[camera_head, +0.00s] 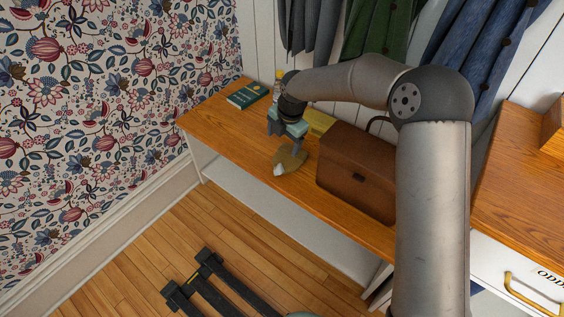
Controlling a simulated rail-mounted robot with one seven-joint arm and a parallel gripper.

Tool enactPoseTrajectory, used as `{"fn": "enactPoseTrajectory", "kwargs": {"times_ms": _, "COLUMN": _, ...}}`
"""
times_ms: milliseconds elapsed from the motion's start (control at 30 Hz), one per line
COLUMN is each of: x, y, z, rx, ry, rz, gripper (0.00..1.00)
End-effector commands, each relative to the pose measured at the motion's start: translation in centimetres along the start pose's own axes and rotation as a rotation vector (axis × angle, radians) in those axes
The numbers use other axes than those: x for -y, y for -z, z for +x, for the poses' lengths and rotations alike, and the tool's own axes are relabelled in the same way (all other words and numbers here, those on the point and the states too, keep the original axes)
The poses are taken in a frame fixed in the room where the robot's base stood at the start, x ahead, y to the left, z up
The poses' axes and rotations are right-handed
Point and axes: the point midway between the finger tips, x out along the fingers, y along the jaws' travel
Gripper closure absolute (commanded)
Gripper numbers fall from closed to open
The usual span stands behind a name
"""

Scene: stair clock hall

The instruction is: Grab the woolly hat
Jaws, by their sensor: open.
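A mustard-brown item with a pale whitish tip, which looks like the woolly hat (291,159), lies on the wooden bench top (232,128) near its front edge. My gripper (287,136) points down just above and behind it, with its two jaws apart. Nothing shows held between the jaws. I cannot tell whether the jaws touch the hat.
A brown leather case (357,172) stands close to the right of the hat. A yellow object (319,121) lies behind, and a green book (247,95) lies at the far left. Coats (377,28) hang above. A dark frame (225,282) is on the floor. Bench left of the hat is clear.

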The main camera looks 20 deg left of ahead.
Motion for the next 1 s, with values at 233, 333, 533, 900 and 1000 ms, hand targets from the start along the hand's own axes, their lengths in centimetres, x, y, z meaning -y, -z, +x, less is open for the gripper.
{"fn": "enactPoseTrajectory", "kwargs": {"times_ms": 233, "x": 0.1, "y": 0.1, "z": 5.9, "rx": -0.002, "ry": 0.002, "rz": 0.001, "gripper": 0.20}}
{"fn": "enactPoseTrajectory", "kwargs": {"times_ms": 333, "x": 0.1, "y": 0.1, "z": 7.5, "rx": -0.001, "ry": 0.002, "rz": 0.002, "gripper": 0.20}}
{"fn": "enactPoseTrajectory", "kwargs": {"times_ms": 533, "x": 0.1, "y": 0.1, "z": 8.9, "rx": 0.001, "ry": 0.001, "rz": 0.003, "gripper": 0.20}}
{"fn": "enactPoseTrajectory", "kwargs": {"times_ms": 900, "x": 0.4, "y": 0.6, "z": 13.2, "rx": 0.000, "ry": 0.002, "rz": 0.003, "gripper": 0.20}}
{"fn": "enactPoseTrajectory", "kwargs": {"times_ms": 1000, "x": 0.3, "y": 0.6, "z": 14.1, "rx": 0.001, "ry": 0.001, "rz": 0.003, "gripper": 0.20}}
